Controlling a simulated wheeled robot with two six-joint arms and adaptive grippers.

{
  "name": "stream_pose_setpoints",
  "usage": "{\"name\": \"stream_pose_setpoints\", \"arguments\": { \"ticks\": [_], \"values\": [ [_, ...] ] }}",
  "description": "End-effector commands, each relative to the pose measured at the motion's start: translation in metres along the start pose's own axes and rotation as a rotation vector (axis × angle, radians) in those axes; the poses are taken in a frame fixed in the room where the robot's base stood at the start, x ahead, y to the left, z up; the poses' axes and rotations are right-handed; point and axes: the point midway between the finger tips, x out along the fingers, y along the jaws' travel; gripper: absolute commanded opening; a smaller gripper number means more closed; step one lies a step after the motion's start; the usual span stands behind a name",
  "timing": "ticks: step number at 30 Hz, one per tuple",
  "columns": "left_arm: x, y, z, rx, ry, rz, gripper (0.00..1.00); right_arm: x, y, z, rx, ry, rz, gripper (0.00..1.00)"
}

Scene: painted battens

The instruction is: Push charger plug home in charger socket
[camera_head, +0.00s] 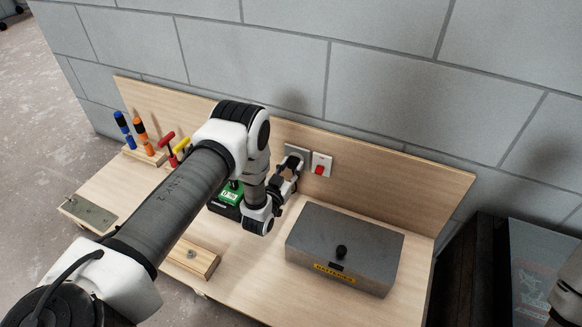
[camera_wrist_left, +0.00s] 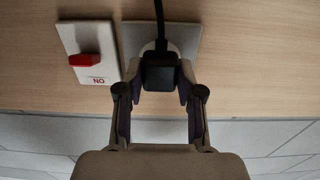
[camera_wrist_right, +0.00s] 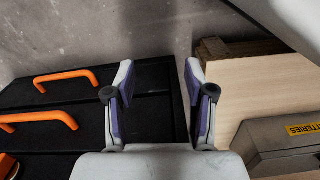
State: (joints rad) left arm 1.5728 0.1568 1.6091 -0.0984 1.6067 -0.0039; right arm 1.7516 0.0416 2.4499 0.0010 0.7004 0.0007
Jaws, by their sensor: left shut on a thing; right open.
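The charger plug (camera_wrist_left: 160,74) is a black block with a dark cord running up from it in the left wrist view. My left gripper (camera_wrist_left: 160,88) is shut on it, with one finger on each side. The charger socket (camera_wrist_left: 188,42) is a grey wall plate right behind the plug, and it also shows on the backboard in the head view (camera_head: 297,152). The plug is in front of the plate's round part; how deep it sits is hidden. My right gripper (camera_wrist_right: 158,82) is open and empty, away from the bench.
A white switch plate with a red rocker (camera_head: 319,170) is beside the socket. A grey batteries box (camera_head: 345,240) stands on the bench, right of a green and black unit (camera_head: 229,195). Screwdrivers (camera_head: 140,132) stand at left. Black cases with orange handles (camera_wrist_right: 66,78) are near my right gripper.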

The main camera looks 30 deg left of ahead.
Motion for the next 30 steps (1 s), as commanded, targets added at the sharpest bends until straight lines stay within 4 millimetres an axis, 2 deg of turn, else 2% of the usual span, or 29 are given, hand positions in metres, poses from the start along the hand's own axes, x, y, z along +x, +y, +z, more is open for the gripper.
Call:
{"name": "stream_pose_setpoints", "arguments": {
  "ticks": [15,16,18,30],
  "values": [
    [0.0105,0.0001,0.0002,0.000,0.001,0.000,0.06,0.0054,0.0000,0.0000,0.000,0.000,0.000,0.54],
    [0.0105,0.0001,0.0000,0.000,0.001,0.000,0.44,0.0050,0.0000,0.0000,0.000,0.000,0.000,0.54],
    [0.0103,0.0001,-0.0002,0.000,0.001,0.000,0.66,0.0048,0.0000,0.0000,0.000,0.000,0.000,0.54],
    [0.0041,-0.0001,0.0006,0.000,-0.001,0.000,0.66,0.0047,0.0001,0.0001,0.000,0.000,0.000,0.54]
  ]
}}
